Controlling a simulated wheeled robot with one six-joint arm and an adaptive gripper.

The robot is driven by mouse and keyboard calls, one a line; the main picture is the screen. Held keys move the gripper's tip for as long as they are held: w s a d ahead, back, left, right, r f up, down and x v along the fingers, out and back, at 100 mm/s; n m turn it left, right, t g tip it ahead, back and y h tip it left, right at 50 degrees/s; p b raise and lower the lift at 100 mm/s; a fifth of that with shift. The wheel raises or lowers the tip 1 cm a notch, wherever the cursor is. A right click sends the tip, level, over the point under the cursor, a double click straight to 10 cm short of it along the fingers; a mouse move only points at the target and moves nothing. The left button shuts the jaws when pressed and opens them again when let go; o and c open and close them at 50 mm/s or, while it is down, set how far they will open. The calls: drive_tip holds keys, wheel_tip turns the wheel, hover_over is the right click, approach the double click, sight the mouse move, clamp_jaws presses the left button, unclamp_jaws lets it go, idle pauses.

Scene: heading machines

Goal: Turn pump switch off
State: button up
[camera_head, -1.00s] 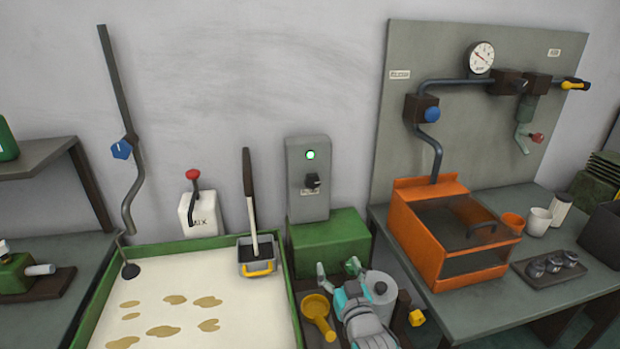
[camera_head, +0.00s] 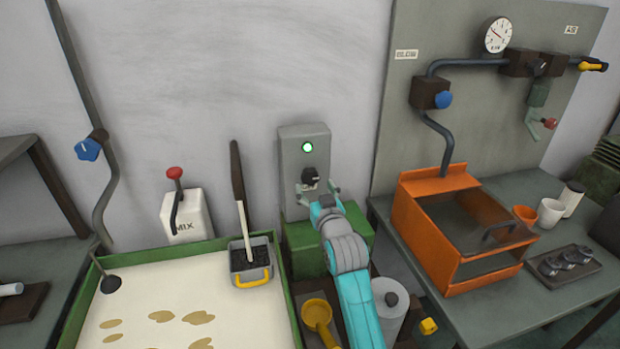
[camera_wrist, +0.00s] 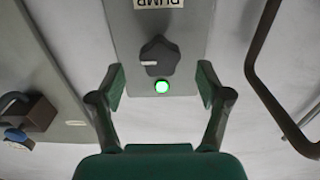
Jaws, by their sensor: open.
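The pump box (camera_head: 290,150) is a grey upright box on a green base against the wall. It has a green lit lamp (camera_head: 307,147) and a black rotary switch (camera_head: 310,176) below the lamp. The wrist view shows the switch (camera_wrist: 160,57) with a white pointer mark, the glowing lamp (camera_wrist: 162,87) and a label (camera_wrist: 160,3) reading PUMP, upside down. My gripper (camera_head: 318,193) is in front of the box, at the switch. In the wrist view my gripper (camera_wrist: 161,88) is open, its two fingers apart on either side of the lamp, with the switch just beyond the fingertips. No contact shows.
A shovel (camera_head: 238,185) stands in a small bin (camera_head: 240,262) left of the box, near the white MIX box (camera_head: 187,218). An orange tank (camera_head: 418,238) and bench are to the right.

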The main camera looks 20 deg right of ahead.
sight(311, 180)
drive_tip(key=shift+w, duration=2.7)
drive_tip(key=shift+c, duration=0.3)
drive_tip(key=c, duration=1.1)
